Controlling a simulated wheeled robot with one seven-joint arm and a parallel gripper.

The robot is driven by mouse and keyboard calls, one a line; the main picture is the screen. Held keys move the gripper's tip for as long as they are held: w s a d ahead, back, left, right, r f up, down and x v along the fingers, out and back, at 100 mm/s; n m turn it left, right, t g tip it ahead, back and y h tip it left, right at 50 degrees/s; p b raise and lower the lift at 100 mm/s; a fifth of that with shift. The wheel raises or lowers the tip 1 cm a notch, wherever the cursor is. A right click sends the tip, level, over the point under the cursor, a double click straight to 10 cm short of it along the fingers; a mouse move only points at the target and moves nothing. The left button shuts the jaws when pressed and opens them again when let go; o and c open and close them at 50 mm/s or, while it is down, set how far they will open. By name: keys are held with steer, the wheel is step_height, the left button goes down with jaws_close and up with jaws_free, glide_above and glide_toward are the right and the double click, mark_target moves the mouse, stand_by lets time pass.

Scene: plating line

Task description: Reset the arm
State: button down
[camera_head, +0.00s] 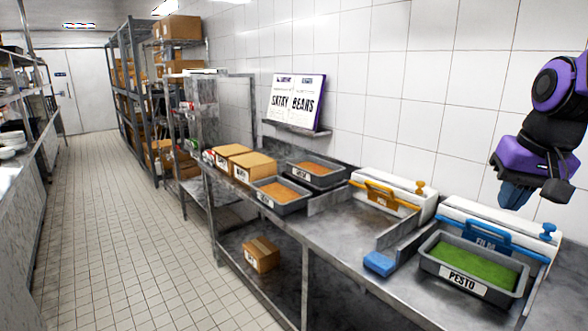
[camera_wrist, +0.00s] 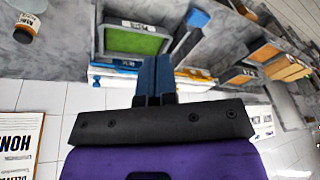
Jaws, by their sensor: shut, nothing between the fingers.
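My gripper (camera_head: 515,196) hangs in the air at the upper right of the head view, above and apart from the counter and the pesto tray. In the wrist view my gripper (camera_wrist: 154,62) has its two dark blue fingers together, with nothing between them. My purple and black wrist links show above it in the head view. Nothing touches the fingers.
Below stands a grey pesto tray (camera_head: 425,264) with green filling. A blue-handled film box (camera_head: 450,208), a blue block (camera_head: 379,263), an orange-handled white box (camera_head: 424,205), trays and cardboard boxes (camera_head: 251,166) line the steel counter (camera_head: 335,243). The tiled aisle (camera_head: 140,230) is clear.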

steer(key=s+a+n+t, duration=0.2)
steer(key=s+a, duration=0.3)
steer(key=s, duration=0.7)
steer(key=shift+a+r+n, duration=0.25)
steer(key=shift+r+n, duration=0.15)
steer(key=shift+n, duration=0.4)
